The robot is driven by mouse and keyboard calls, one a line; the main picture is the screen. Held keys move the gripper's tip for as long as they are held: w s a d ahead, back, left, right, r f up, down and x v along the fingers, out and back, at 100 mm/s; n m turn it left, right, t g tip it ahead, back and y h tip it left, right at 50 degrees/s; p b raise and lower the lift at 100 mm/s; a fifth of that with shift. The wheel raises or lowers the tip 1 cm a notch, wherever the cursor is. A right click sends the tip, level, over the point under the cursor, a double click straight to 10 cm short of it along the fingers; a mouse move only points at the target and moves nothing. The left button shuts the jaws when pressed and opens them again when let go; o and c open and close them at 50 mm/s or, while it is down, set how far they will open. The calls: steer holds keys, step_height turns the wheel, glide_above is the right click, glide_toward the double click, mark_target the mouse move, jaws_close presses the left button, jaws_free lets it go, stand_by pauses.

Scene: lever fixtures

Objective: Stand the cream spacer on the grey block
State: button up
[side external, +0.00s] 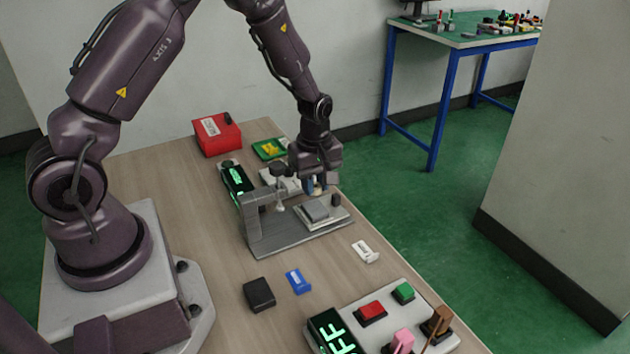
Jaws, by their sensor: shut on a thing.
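The grey block (317,210) sits on a pale plate on the grey metal clamp fixture (275,243), near the middle of the side view. My gripper (312,188) points down just above and behind the block and is shut on a small pale piece, apparently the cream spacer. The fingers hide most of this piece, so its tilt and any contact with the block cannot be told. The fixture's upright and arm (254,200) stand left of the block, with a pale-tipped plunger (280,207) hanging beside it.
A red box (216,134), a green-lit display (236,178) and a green-yellow part (270,149) stand behind. In front are a black box (259,294), a blue piece (298,281), a white piece (365,251) and a button panel (400,300).

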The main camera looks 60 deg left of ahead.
mark_target(315, 208)
steer(key=shift+f, duration=0.1)
stand_by(0.3)
steer(key=shift+f, duration=0.6)
steer(key=shift+f, duration=0.25)
steer(key=shift+f, duration=0.35)
steer(key=shift+f, duration=0.5)
stand_by(0.3)
steer(key=shift+f, duration=0.25)
steer(key=o, duration=1.4)
